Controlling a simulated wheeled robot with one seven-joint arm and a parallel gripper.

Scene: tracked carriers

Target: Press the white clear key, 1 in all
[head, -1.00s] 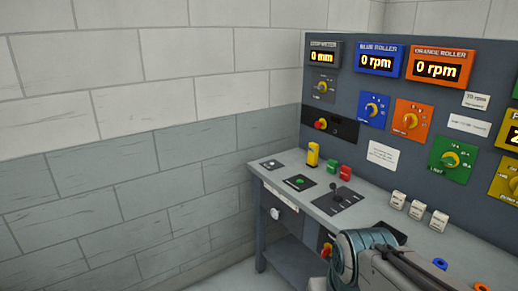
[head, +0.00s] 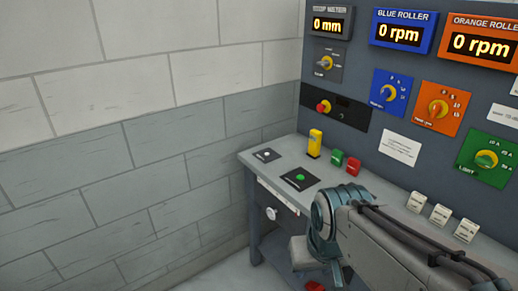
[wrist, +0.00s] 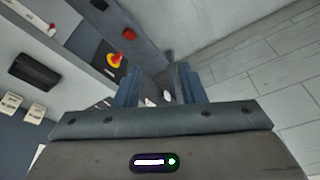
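A small white key on a black plate (head: 266,154) sits at the far left end of the grey desk top. Its label is too small to read. My gripper (wrist: 157,88) shows in the wrist view with its two blue-grey fingers apart and nothing held between them. In the head view my arm comes in from the lower right, and its wrist is over the front of the desk, to the right of and nearer than the white key. The fingertips are not clear in the head view. I cannot pick out the white key for sure in the wrist view.
A green button (head: 300,178) on a black plate is just right of the white key. A red-yellow knob (wrist: 116,60) is near my gripper. A wall bounds the left.

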